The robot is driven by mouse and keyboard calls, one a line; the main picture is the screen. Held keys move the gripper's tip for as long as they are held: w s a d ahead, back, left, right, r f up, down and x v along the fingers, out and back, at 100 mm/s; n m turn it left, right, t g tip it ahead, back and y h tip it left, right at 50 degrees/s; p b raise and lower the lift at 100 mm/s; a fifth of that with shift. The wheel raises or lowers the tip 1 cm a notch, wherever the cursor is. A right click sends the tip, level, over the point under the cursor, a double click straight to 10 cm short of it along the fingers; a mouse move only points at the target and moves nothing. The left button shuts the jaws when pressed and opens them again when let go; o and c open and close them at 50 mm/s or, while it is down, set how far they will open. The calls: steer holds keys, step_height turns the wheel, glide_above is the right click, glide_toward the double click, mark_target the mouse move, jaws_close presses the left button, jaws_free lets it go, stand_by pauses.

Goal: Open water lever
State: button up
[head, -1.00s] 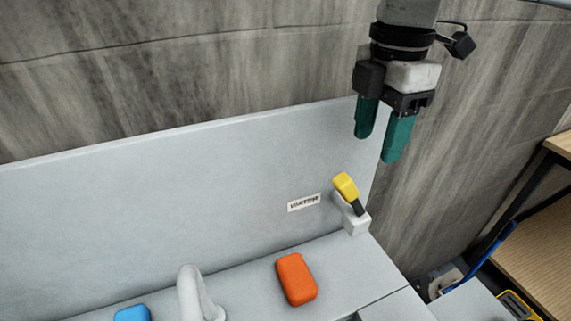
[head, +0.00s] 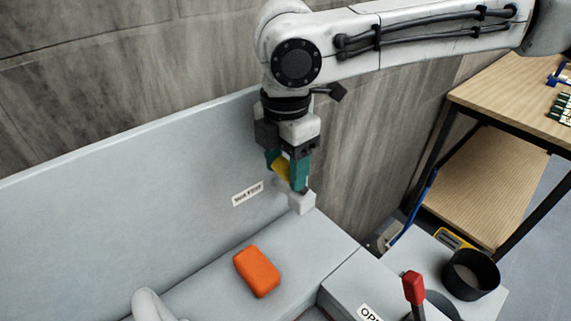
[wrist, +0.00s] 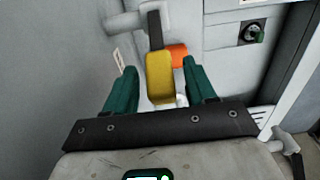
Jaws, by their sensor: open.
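The water lever has a yellow handle (head: 281,170) on a dark stem, mounted on a white base block (head: 302,202) at the corner of the grey panel. A "WATER" label (head: 248,194) is on the panel to its left. My gripper (head: 288,172) is lowered over the lever, with green fingers on either side of the yellow handle. In the wrist view, the yellow handle (wrist: 159,78) lies between the two open green fingers (wrist: 162,92), with a visible gap on each side. The fingers partly hide the handle and stem in the head view.
An orange block (head: 257,271) lies on the grey ledge in front. A white spout (head: 152,304) is at bottom left. A red-topped lever (head: 413,287) and a black pot (head: 471,274) are at lower right. A wooden shelf (head: 480,185) stands at right.

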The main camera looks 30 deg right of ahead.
steer(key=shift+f, duration=0.1)
steer(key=shift+c, duration=0.4)
jaws_close()
